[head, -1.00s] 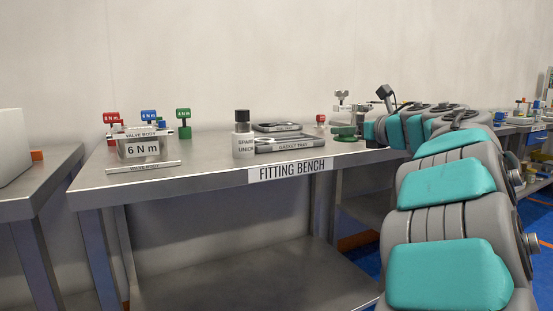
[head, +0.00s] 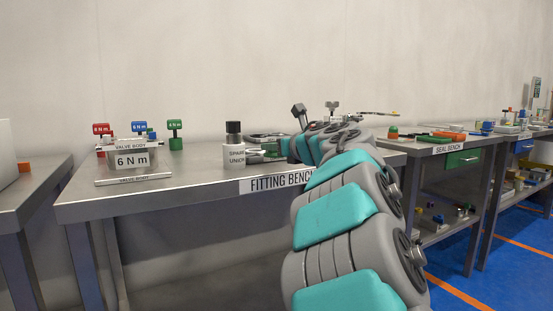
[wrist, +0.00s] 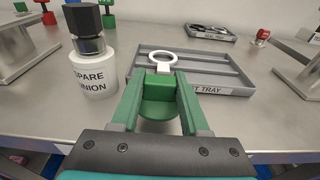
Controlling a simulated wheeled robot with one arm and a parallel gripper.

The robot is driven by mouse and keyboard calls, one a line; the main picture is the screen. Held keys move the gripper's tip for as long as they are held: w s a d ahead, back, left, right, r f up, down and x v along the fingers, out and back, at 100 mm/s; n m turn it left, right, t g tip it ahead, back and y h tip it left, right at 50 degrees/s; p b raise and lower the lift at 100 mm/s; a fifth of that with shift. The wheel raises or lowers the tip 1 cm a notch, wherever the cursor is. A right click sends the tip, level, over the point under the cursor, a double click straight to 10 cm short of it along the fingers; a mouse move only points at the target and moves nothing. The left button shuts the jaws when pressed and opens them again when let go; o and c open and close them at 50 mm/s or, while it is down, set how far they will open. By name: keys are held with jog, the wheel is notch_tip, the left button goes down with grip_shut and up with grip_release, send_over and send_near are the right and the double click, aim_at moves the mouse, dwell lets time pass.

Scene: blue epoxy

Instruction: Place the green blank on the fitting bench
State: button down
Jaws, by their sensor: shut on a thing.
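The green blank (wrist: 159,106) is between the two green fingers of my gripper (wrist: 161,98) in the wrist view, with a squarish top and a rounded lower part. My gripper is shut on it. It is over the fitting bench (head: 205,180), in front of the grey tray and right of the spare union jar. I cannot tell whether the blank touches the bench top.
The spare union jar (wrist: 92,68) with a black cap stands close on the left. The grey tray (wrist: 222,72) lies just beyond; a white ring (wrist: 162,57) shows over it. A valve body (head: 130,160) stands left on the bench. The bench's front left is clear.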

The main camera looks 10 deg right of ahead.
notch_tip(320, 180, down, 3)
jog(key=shift+d+f+b, duration=0.1)
jog(key=shift+d+b, duration=0.05)
jog(key=shift+b, duration=0.2)
jog(key=shift+f, duration=0.1)
jog(key=shift+c, duration=2)
grip_release()
